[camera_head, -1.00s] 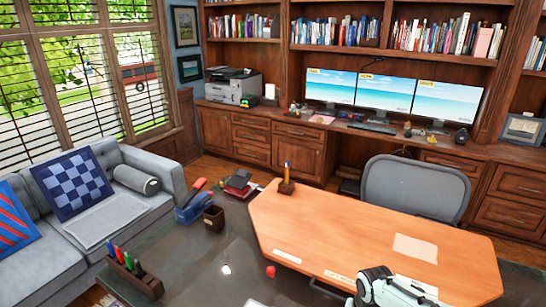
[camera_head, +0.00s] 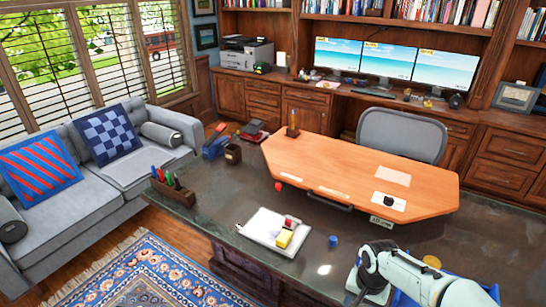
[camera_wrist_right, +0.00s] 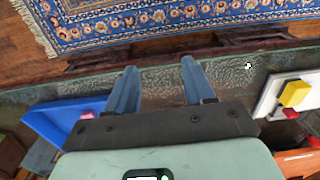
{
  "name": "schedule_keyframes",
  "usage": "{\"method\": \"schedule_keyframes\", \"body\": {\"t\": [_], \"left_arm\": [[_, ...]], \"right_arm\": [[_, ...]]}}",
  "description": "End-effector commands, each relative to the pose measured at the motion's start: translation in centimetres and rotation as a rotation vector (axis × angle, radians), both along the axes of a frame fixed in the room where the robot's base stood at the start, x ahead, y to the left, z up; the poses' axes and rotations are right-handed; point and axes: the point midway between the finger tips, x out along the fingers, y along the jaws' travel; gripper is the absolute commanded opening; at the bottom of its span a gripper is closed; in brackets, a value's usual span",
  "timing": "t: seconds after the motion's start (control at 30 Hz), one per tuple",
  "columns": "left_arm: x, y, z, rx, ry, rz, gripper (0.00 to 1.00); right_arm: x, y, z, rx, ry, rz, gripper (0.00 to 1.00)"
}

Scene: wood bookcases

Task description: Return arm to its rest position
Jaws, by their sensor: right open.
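My right arm (camera_head: 425,280) is white with a dark joint and comes in at the lower right of the head view, over the dark desk. In the right wrist view my right gripper (camera_wrist_right: 160,85) has its two blue-grey fingers spread, with nothing between them. The gripper is over the desk's near edge, with the patterned rug beyond. My left gripper is in neither view.
The dark desk (camera_head: 470,235) carries an orange board (camera_head: 340,165), a white tray (camera_head: 262,230) with a yellow block, a blue bottle cap (camera_head: 333,241) and a pen holder (camera_head: 172,192). A blue tray (camera_wrist_right: 62,122) lies beside my right gripper. The rug (camera_head: 150,270) is clear.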

Motion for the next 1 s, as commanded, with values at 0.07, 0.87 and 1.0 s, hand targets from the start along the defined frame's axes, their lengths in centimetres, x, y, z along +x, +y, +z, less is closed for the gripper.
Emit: {"method": "schedule_keyframes", "body": {"t": [0.07,0.87,1.0], "left_arm": [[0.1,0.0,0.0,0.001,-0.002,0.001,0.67],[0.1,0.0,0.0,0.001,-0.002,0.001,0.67],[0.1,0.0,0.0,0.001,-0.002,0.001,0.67]], "right_arm": [[-1.7,1.3,-6.3,0.041,0.051,0.056,0.53],[-25.8,9.9,-30.7,0.318,0.073,0.168,0.53],[-25.8,9.9,-30.7,0.318,0.073,0.168,0.53]]}}
